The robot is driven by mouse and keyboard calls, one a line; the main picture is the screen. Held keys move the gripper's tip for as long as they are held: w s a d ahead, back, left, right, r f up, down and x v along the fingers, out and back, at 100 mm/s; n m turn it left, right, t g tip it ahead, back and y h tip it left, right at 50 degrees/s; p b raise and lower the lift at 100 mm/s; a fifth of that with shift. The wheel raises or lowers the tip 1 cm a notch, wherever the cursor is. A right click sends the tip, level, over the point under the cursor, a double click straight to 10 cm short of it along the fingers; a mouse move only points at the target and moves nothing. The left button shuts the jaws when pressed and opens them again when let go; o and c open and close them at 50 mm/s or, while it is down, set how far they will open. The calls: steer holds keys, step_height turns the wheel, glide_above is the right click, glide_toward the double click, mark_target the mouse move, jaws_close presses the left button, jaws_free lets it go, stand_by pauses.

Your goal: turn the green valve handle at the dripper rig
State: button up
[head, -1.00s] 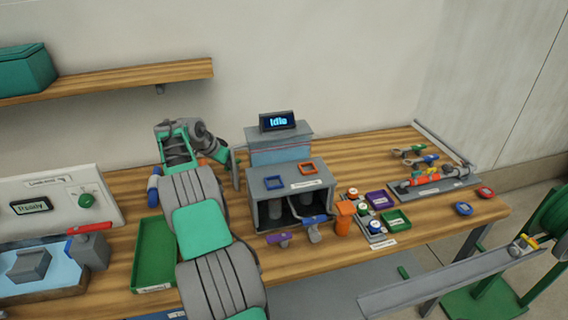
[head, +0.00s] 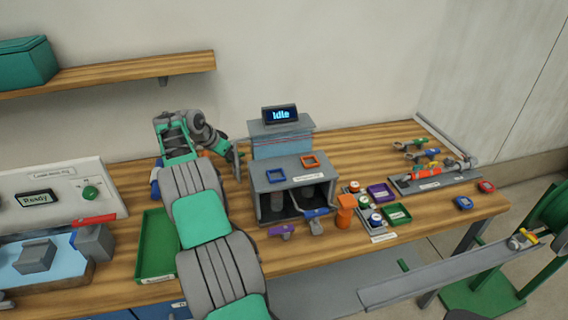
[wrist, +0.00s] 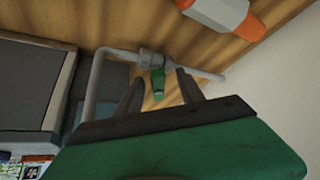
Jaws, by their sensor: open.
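The green valve handle (wrist: 158,82) shows in the wrist view, on a grey pipe (wrist: 212,76) with a bend at its left end. My gripper (wrist: 158,88) is open and empty, with one dark finger on each side of the handle in the picture. I cannot tell whether either finger touches it. In the head view my gripper (head: 238,162) is at the back of the bench, left of the blue-and-grey unit (head: 282,140) with the "Idle" display (head: 282,115). The valve handle cannot be made out there.
An orange-and-white object (wrist: 222,14) lies at the top of the wrist view. In the head view, a grey open-fronted box (head: 288,186) stands right of my arm, and a green tray (head: 156,248) lies left of it. A shelf (head: 110,76) hangs above.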

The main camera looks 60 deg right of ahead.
steer(key=v, duration=0.6)
steer(key=shift+r, duration=0.25)
steer(key=shift+w+a+r, duration=0.1)
steer(key=shift+a+r, duration=0.2)
steer(key=shift+r, duration=0.05)
steer(key=shift+c, duration=0.6)
steer(key=shift+r, duration=0.3)
steer(key=shift+c, duration=0.8)
steer(key=s+b, duration=0.1)
steer(key=s+r+t, duration=0.1)
steer(key=s+r+t+b, duration=0.1)
steer(key=shift+s+d+r+h+b, duration=0.1)
steer(key=shift+s+d+h+b, duration=0.15)
steer(key=shift+d+h+b, duration=0.1)
steer(key=c, duration=0.4)
steer(key=s+a+t, duration=0.1)
steer(key=s+a+t+b, duration=0.1)
steer(key=a, duration=0.1)
steer(key=a+m, duration=0.1)
steer(key=a, duration=0.1)
steer(key=shift+s+a+t+b, duration=0.1)
steer(key=shift+s+t+b, duration=0.25)
steer(key=shift+s+t, duration=0.05)
jaws_close()
steer(key=p+x, duration=0.2)
steer(key=x, duration=0.8)
steer(key=shift+a, duration=0.3)
